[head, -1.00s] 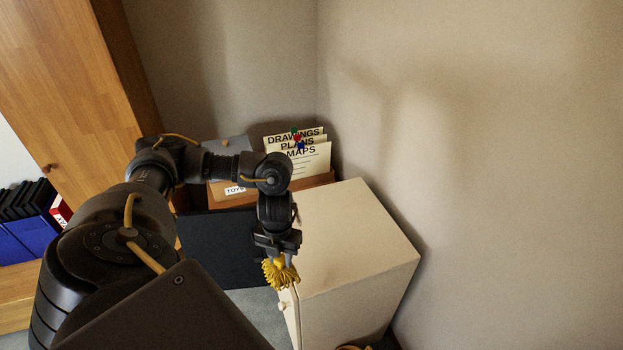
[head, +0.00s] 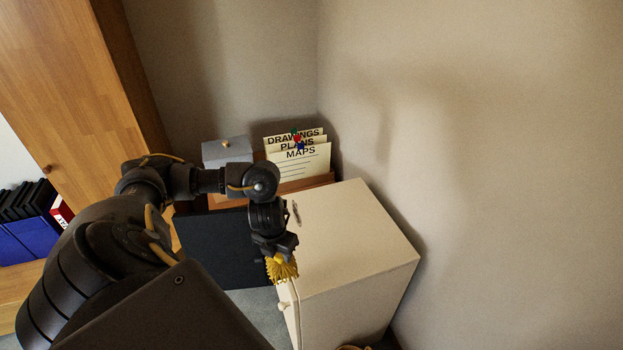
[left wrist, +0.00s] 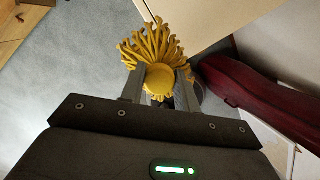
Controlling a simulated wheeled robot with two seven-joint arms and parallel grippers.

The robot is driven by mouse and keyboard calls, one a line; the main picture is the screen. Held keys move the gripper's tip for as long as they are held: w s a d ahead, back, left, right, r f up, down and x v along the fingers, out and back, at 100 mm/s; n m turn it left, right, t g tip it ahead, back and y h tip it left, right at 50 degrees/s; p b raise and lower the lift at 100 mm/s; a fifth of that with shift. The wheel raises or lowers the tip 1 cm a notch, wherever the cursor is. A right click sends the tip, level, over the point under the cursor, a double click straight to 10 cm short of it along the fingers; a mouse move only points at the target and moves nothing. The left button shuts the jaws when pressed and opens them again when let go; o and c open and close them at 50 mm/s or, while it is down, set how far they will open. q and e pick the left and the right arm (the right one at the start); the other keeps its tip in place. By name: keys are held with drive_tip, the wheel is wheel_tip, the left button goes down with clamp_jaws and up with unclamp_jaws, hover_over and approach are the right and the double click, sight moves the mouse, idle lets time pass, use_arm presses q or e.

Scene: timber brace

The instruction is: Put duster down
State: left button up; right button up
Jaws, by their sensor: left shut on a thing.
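The duster has a yellow, fringed head (head: 282,268) and shows just below my left gripper (head: 277,246) in the head view. In the left wrist view the yellow duster (left wrist: 158,50) sits between the two fingers of my left gripper (left wrist: 150,85), which is shut on it. The duster hangs beside the front left edge of the cream cabinet (head: 350,240); I cannot tell whether it touches it. The duster's handle is mostly hidden by the gripper. My right gripper is not in view.
A small metal item (head: 296,212) lies on the otherwise clear cabinet top. Behind stand a wooden box with labelled folders (head: 305,160) and a grey box (head: 227,151). A dark panel (head: 225,245) stands left of the cabinet. A dark red case (left wrist: 265,100) lies nearby.

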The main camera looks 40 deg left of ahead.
use_arm(q)
drive_tip(key=w+f, duration=0.2)
drive_tip(key=w, duration=0.1)
drive_tip(key=w+f+b, duration=0.1)
drive_tip(key=w+f, duration=0.2)
drive_tip(key=w, duration=0.1)
drive_tip(key=w+f, duration=0.3)
drive_tip(key=w, duration=0.1)
drive_tip(key=shift+w+d+f+b, duration=0.1)
drive_tip(key=shift+d+b, duration=0.25)
drive_tip(key=f, duration=0.3)
drive_tip(key=shift+w+f, duration=0.25)
drive_tip(key=shift+w, duration=0.15)
drive_tip(key=shift+s, duration=0.1)
drive_tip(key=o, duration=0.9)
drive_tip(key=shift+f, duration=0.1)
